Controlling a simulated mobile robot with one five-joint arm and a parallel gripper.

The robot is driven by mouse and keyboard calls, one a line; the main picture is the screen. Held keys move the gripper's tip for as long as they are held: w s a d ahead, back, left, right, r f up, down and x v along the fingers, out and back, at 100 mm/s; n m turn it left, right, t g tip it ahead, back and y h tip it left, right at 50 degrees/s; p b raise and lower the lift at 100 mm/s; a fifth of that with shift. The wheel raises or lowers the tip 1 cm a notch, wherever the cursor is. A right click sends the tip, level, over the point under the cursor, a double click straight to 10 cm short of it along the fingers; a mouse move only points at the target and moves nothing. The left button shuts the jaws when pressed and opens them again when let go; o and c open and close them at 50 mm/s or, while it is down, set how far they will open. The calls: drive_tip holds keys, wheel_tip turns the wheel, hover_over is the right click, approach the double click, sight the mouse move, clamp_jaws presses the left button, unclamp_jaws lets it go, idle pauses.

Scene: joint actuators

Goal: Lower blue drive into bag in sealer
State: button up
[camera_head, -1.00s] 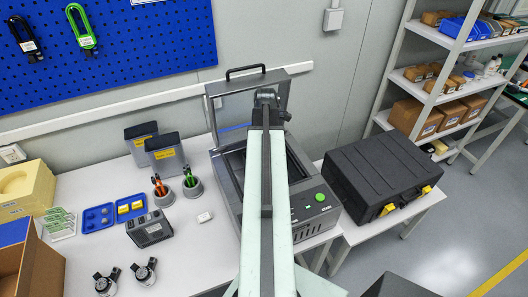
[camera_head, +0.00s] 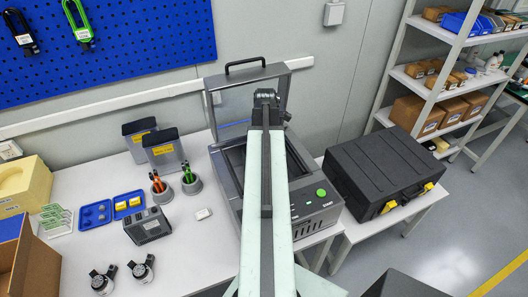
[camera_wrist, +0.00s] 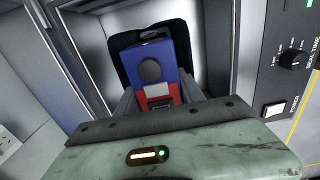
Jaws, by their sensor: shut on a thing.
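The blue drive (camera_wrist: 150,62), with a dark round spot and a red lower section, shows in the wrist view. My gripper (camera_wrist: 158,100) is shut on it, its fingers partly hidden behind the wrist housing. The drive is over the inside of the sealer chamber. A black bag-like shape (camera_wrist: 182,38) lies around and behind the drive; I cannot tell whether the drive is inside it. The grey sealer (camera_head: 318,203) has its clear lid (camera_head: 228,98) raised in the head view. My arm hides much of the chamber, the drive and the gripper there.
The sealer's raised lid and chamber walls (camera_wrist: 215,45) stand close around my gripper. A black case (camera_head: 385,168) is on the right. Grey bins (camera_head: 163,152), tool cups (camera_head: 192,185) and a small grey device (camera_head: 147,225) stand on the left. The front middle of the table is clear.

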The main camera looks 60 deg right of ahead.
drive_tip(key=shift+f+b, duration=3.3)
drive_tip(key=shift+f, duration=0.1)
drive_tip(key=shift+r, duration=0.1)
drive_tip(key=o, duration=1.4)
drive_tip(key=c, duration=0.4)
drive_tip(key=shift+r+p, duration=4.25)
drive_tip(key=shift+p, duration=0.1)
drive_tip(key=shift+r, duration=0.1)
